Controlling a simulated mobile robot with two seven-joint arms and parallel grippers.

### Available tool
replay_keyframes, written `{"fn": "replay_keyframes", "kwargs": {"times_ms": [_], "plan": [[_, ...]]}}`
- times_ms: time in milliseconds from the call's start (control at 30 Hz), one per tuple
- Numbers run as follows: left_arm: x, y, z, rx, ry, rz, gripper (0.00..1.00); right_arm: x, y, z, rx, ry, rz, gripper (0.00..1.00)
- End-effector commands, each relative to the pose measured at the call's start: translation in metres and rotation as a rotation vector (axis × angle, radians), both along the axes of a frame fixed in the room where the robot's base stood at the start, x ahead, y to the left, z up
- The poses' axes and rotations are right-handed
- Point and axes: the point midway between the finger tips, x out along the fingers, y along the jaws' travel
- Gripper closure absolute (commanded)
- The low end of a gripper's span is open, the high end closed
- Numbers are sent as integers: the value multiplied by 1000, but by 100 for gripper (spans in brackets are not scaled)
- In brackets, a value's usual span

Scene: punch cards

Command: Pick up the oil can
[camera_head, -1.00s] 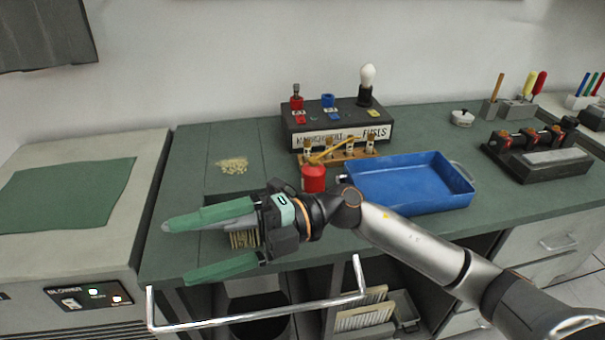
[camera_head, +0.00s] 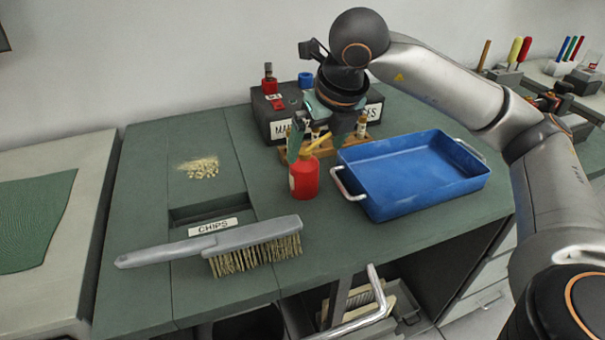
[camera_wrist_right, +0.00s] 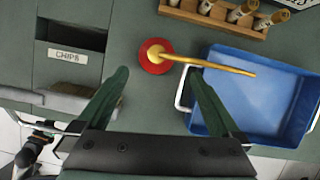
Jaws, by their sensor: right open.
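The oil can (camera_head: 305,178) is red with a yellow top and a thin yellow spout. It stands upright on the green workbench, left of the blue tray. My right gripper (camera_head: 316,150) is open and points down above and just behind the can in the head view, its green fingers partly hidden by its own body. In the right wrist view the can (camera_wrist_right: 154,62) shows from above, ahead of and between the two spread fingers (camera_wrist_right: 160,85), with its spout pointing right over the tray. I see no contact. My left gripper is not in view.
The blue tray (camera_head: 368,196) with metal handles stands right of the can. A wooden rack of fuses (camera_head: 361,128) and a dark fuse box (camera_head: 262,125) stand behind it. A grey brush (camera_head: 240,238) lies in front left, near the chips slot (camera_head: 205,208). Bench between brush and can is clear.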

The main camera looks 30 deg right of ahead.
Motion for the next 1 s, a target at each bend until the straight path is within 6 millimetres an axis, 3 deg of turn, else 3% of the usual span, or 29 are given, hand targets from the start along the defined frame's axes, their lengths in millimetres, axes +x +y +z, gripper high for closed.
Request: {"fn": "replay_keyframes", "kwargs": {"times_ms": [100, 367, 633, 967, 1000], "plan": [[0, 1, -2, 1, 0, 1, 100, 8, 0, -20, 0, 3, 2, 0], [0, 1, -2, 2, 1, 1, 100, 16, 0, -40, 1, 2, 4, 0], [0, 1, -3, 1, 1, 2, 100, 32, 2, -75, 3, 2, 4, 0], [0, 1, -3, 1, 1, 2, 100, 35, 2, -81, 3, 1, 6, 0], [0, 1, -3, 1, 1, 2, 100, 35, 2, -81, 3, 1, 6, 5]]}}
